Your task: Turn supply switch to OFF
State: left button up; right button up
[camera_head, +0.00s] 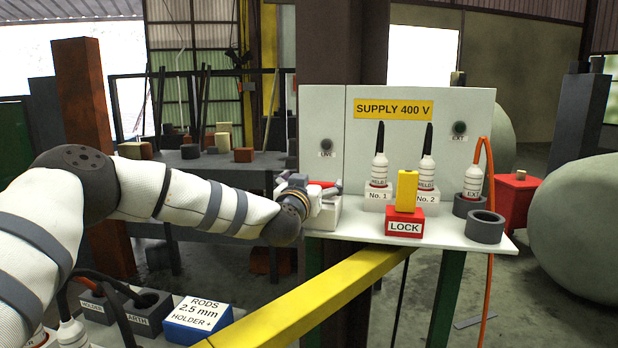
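The grey supply panel (365,130) stands on a light shelf and carries a yellow "SUPPLY 400 V" label (393,109). At the panel's lower left is a pale box (325,217) with a red handle (322,183), which looks like the supply switch. My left arm comes in from the left, and its gripper (326,190) is at this red handle. The fingers are small and partly overlap the handle, so I cannot tell whether they grip it. The switch's position marks are not readable. My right gripper is not in view.
A red LOCK block (404,227) with a yellow piece (407,190) stands right of the switch. Black-tipped plugs No. 1 (380,170) and No. 2 (427,170) stand behind it. An empty dark ring holder (485,227) is at the shelf's right. A yellow beam (310,298) crosses below.

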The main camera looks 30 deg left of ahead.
pick_arm(q)
jog(key=shift+y, duration=0.3)
jog(key=o, duration=0.9)
jog(key=shift+c, duration=0.2)
jog(key=v, duration=1.2)
